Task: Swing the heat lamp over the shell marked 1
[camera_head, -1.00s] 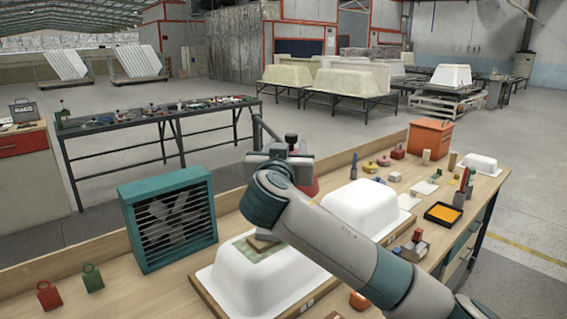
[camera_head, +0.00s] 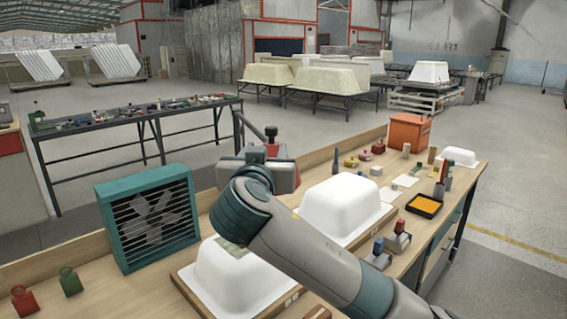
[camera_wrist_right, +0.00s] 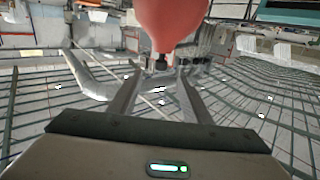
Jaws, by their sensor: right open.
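The heat lamp seems to be the red hood (camera_head: 287,178) with a dark knob (camera_head: 271,132) behind the bench. My right gripper (camera_head: 257,154) is beside it, partly hidden by its own wrist. In the right wrist view, the open fingers (camera_wrist_right: 158,88) show nothing between them, and the red hood (camera_wrist_right: 172,22) is just beyond their tips; contact cannot be told. Two white upturned shells lie on the bench: a near one (camera_head: 212,270) with a green patch, partly behind my arm, and a farther one (camera_head: 345,203). I cannot read which is marked 1. My left gripper is not in view.
A teal fan (camera_head: 148,218) stands at the left of the bench. An orange box (camera_head: 409,132), a yellow-filled tray (camera_head: 424,205) and small bottles crowd the right side.

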